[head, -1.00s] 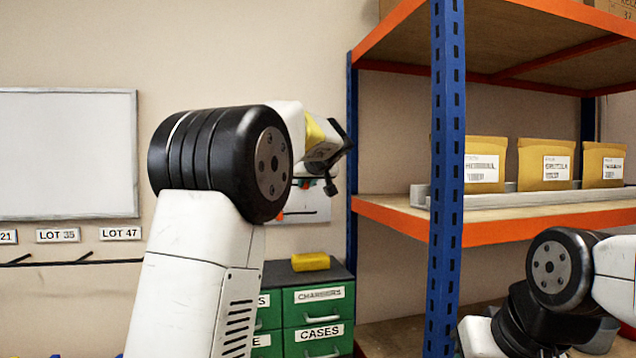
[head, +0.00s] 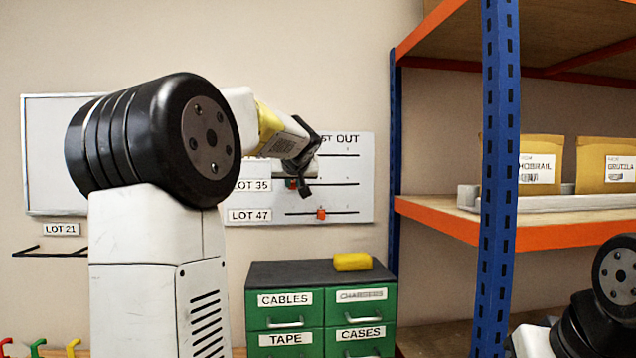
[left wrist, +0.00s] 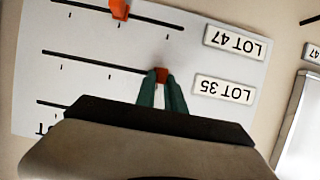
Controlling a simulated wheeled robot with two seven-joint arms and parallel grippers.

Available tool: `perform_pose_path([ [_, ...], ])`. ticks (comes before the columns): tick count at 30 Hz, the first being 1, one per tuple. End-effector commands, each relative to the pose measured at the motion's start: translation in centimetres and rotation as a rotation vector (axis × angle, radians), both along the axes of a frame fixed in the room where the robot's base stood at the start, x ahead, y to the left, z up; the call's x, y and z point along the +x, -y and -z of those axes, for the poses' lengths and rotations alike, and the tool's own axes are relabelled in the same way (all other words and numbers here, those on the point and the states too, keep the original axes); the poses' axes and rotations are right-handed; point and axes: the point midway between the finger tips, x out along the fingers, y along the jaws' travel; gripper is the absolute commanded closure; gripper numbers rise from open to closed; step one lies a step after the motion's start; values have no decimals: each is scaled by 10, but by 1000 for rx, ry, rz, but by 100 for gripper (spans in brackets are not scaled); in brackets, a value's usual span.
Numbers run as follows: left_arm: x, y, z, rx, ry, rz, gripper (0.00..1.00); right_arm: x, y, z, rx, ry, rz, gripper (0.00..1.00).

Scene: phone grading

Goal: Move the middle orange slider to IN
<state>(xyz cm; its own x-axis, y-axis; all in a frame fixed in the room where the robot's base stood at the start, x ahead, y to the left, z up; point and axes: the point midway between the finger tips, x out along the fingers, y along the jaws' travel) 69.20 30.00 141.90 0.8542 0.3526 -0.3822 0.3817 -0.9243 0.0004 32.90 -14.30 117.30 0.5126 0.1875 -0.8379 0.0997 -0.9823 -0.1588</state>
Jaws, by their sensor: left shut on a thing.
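The white board (head: 350,202) on the wall has dark slots with labels LOT 35 (head: 250,185) and LOT 47 (head: 250,215). My left gripper (head: 303,188) is at the LOT 35 slot. In the left wrist view, which shows the board upside down, its green fingers (left wrist: 162,88) are shut on the middle orange slider (left wrist: 161,74), at the label end of that slot. The LOT 47 orange slider (head: 321,213) sits mid-slot, apart from the gripper. My arm hides the upper left of the board and the IN heading. My right gripper is out of view.
A green drawer cabinet (head: 320,325) with a yellow block (head: 352,262) on top stands below the board. A blue and orange shelf rack (head: 500,180) is to the right. A whiteboard (head: 50,150) hangs at left.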

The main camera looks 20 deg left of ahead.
Motion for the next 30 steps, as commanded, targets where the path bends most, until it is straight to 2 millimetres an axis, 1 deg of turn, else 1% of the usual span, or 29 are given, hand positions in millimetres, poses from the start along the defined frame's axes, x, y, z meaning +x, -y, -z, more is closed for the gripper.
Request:
perform_pose_path([
  [1,-1,-3,0,1,-1,-6,100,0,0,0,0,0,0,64],
  [6,-1,-4,0,1,-1,-8,100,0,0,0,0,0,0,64],
  [7,-1,-4,0,1,-1,-8,84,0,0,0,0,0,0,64],
  [10,-1,-5,0,1,-2,-9,65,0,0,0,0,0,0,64],
  [18,-1,-3,0,1,-1,-6,64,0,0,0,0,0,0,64],
  [21,-4,-1,-2,-1,-1,-4,64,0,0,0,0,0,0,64],
  [23,-9,1,-4,-1,-2,-4,64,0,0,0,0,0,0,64],
  [30,-44,15,-20,-1,0,-5,64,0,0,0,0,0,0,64],
])
